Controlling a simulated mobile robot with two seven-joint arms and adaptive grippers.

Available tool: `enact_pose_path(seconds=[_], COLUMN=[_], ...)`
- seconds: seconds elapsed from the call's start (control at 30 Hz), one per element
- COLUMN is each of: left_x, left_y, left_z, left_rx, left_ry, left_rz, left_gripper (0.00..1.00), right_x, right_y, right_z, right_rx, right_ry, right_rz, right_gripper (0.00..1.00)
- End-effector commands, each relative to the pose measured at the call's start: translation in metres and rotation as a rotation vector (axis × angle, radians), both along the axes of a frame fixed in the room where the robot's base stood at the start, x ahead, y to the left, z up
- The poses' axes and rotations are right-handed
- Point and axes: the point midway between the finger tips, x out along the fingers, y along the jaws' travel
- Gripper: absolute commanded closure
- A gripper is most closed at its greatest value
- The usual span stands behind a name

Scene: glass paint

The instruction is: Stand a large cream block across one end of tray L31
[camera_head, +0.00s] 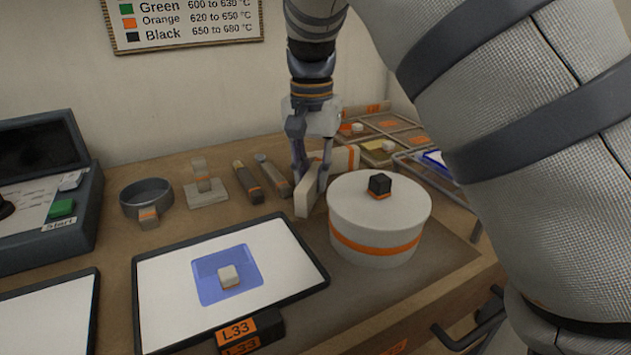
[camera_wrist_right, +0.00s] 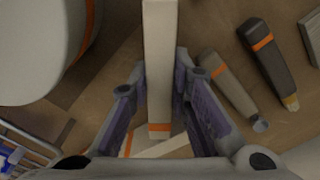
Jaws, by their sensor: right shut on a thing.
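My right gripper (camera_head: 311,184) points down and is shut on a large cream block (camera_head: 303,203) between the lidded round pot and the hand tools. In the right wrist view the held cream block (camera_wrist_right: 159,50) is long, with an orange band near its lower end. Another cream block with an orange band (camera_head: 346,158) lies behind the gripper. No label L31 is readable; the nearest labelled tray reads L33 (camera_head: 142,308). A second tray (camera_head: 92,315) is cut off at the lower left, its label out of view. My left gripper is not in view.
A white round pot (camera_head: 375,232) with a black knob stands right of the held block. Two hand tools (camera_head: 247,182), a small stand (camera_head: 206,195), a grey ring (camera_head: 146,197) and a control box (camera_head: 55,225) line the back. Tray L33 holds blue glass and a small cream block (camera_head: 229,274).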

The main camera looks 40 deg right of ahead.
Motion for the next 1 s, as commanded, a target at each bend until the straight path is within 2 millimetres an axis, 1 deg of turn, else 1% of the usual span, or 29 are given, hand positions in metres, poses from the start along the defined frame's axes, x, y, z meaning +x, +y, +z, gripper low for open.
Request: enact_pose_path(seconds=[0.03,0.17,0.3,0.33,0.37,0.4,0.43,0.73,0.77,0.87,1.0], left_x=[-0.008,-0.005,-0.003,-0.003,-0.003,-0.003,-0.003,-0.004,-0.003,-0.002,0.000], left_y=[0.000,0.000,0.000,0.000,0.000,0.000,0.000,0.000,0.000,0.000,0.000], left_z=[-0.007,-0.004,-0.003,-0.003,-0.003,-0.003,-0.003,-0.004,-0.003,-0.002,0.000], left_rx=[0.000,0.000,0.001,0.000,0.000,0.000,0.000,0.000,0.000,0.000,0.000], left_ry=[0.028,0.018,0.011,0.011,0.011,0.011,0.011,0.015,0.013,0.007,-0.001], left_rz=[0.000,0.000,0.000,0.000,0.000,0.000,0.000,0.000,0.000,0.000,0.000], left_gripper=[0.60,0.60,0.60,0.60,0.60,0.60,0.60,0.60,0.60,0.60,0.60], right_x=[0.004,0.004,0.004,0.004,0.004,0.004,0.004,0.004,0.004,0.005,0.004], right_y=[0.000,0.000,0.000,0.000,0.000,0.000,0.000,0.000,0.000,0.000,0.000], right_z=[-0.013,-0.006,-0.005,-0.006,-0.006,-0.006,-0.006,-0.004,0.000,0.021,0.061], right_rx=[-0.001,-0.001,0.001,0.001,0.001,0.001,0.001,0.000,0.000,0.000,-0.002], right_ry=[0.013,0.001,-0.001,-0.001,-0.001,-0.001,-0.001,-0.001,-0.002,-0.008,-0.008], right_rz=[0.000,0.000,0.000,-0.001,-0.001,-0.001,-0.001,0.000,0.000,0.001,0.001], right_gripper=[1.00,1.00,1.00,0.80,0.73,0.64,0.62,0.62,0.62,0.62,0.62])
